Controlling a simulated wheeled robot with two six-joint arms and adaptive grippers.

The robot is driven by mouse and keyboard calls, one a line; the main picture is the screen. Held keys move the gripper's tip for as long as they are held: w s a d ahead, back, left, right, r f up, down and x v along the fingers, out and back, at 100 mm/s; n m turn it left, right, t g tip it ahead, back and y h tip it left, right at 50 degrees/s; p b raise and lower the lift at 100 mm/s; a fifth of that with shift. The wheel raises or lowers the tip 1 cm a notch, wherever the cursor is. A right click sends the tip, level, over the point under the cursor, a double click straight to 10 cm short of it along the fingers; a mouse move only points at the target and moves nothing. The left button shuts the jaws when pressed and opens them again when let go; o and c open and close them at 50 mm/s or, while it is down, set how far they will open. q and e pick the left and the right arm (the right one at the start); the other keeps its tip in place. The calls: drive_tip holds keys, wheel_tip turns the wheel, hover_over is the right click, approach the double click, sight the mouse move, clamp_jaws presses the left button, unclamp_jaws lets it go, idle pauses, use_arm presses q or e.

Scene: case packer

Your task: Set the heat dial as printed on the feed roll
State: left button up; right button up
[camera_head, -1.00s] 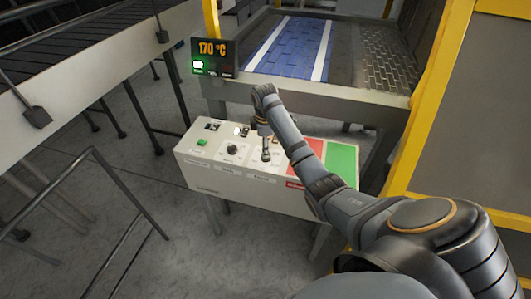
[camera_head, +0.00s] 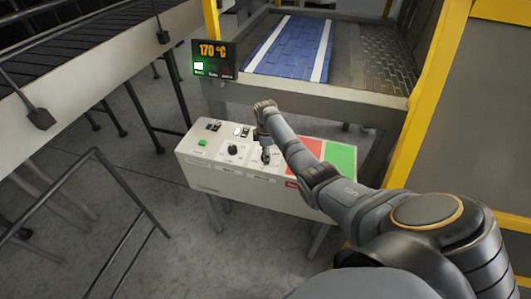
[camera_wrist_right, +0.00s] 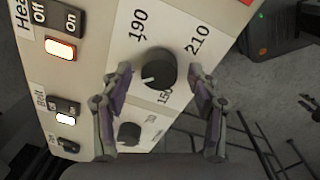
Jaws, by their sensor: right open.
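The heat dial (camera_wrist_right: 156,69) is a round black knob on the pale control panel (camera_wrist_right: 97,75). Its white pointer mark faces the lower left in the right wrist view. Printed numbers 190, 210 and 150 show around it. My right gripper (camera_wrist_right: 160,74) is open, with one finger on each side of the dial; I cannot tell whether they touch it. In the head view my right gripper (camera_head: 266,156) is over the panel and hides the dial. The display (camera_head: 213,59) reads 170 °C. I cannot make out the feed roll or its print. My left gripper is out of view.
A smaller black knob (camera_wrist_right: 129,133) sits beside the dial. Lit rocker switches (camera_wrist_right: 61,49) line the panel's edge. A green pad (camera_head: 340,158) and a red pad lie at the panel's right. A yellow frame post (camera_head: 432,95) stands close to my right arm.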

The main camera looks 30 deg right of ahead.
drive_tip(key=shift+f, duration=0.1)
drive_tip(key=c, duration=1.2)
drive_tip(key=shift+m, duration=0.3)
drive_tip(key=m+p, duration=0.1)
drive_tip(key=m, duration=0.1)
drive_tip(key=shift+a+m+p, duration=0.1)
drive_tip(key=shift+m+p, duration=0.2)
drive_tip(key=shift+m, duration=0.1)
drive_tip(key=m+p, duration=0.1)
drive_tip(key=m, duration=0.2)
drive_tip(key=shift+m, duration=0.3)
drive_tip(key=m, duration=0.4)
drive_tip(key=shift+w+m+g, duration=0.1)
drive_tip(key=shift+m+g, duration=0.2)
drive_tip(key=shift+m, duration=2)
